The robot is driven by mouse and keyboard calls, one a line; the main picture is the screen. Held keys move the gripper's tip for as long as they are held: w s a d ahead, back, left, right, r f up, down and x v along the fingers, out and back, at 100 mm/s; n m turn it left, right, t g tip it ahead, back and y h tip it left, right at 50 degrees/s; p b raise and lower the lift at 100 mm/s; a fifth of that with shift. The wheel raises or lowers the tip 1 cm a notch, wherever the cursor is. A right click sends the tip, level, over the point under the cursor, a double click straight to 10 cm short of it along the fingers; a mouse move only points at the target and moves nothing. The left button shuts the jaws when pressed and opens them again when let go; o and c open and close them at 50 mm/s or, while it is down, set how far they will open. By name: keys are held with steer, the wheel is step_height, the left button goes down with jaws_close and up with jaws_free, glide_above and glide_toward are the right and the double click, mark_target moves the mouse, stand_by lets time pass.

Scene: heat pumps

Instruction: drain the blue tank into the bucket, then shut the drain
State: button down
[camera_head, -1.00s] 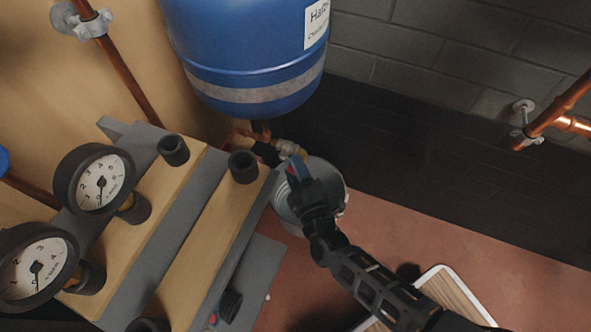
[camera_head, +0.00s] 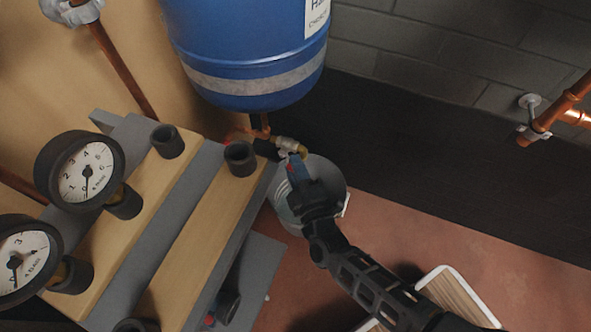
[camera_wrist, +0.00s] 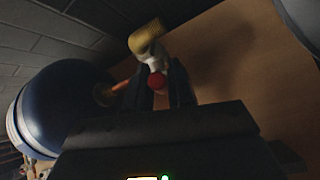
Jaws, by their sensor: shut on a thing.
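The blue tank (camera_head: 245,50) hangs against the wall at the top of the head view. It also shows at the left of the wrist view (camera_wrist: 62,105). A brass drain valve (camera_head: 290,146) sits on the pipe below the tank, and in the wrist view its brass end (camera_wrist: 147,36) points up. My gripper (camera_head: 298,172) is at this valve, over the bucket. In the wrist view my fingers are on either side of the valve's red-capped handle (camera_wrist: 157,81), shut on it. The grey metal bucket (camera_head: 334,178) stands on the floor below, partly hidden by my gripper. Any water flow cannot be made out.
Two pressure gauges (camera_head: 80,172) and several black pipe stubs (camera_head: 240,158) stand on the wood and grey unit at left. Copper pipes (camera_head: 555,112) run along the right wall. A white-edged wooden board (camera_head: 452,290) lies at lower right. The floor right of the bucket is clear.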

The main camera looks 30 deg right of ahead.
steer(key=shift+w+a+f+m+t+h+b, duration=0.55)
steer(key=shift+m+h+b, duration=0.6)
steer(key=shift+m, duration=0.85)
steer(key=shift+w+f+m+t+h+b, duration=0.3)
steer(key=shift+m+t+h+b, duration=0.5)
steer(key=shift+m+h, duration=0.95)
steer(key=shift+w+a+f+m+t+h+b, duration=0.45)
steer(key=shift+m+h+b, duration=0.6)
steer(key=shift+m, duration=1.2)
steer(key=shift+d+f+m+h, duration=0.1)
steer(key=shift+f+m+h, duration=0.05)
steer(key=shift+m+h, duration=0.8)
steer(key=c, duration=1.1)
jaws_free()
steer(key=shift+s+d+n+y, duration=0.15)
steer(key=shift+s+n+y, duration=0.1)
steer(key=shift+n+y, duration=0.45)
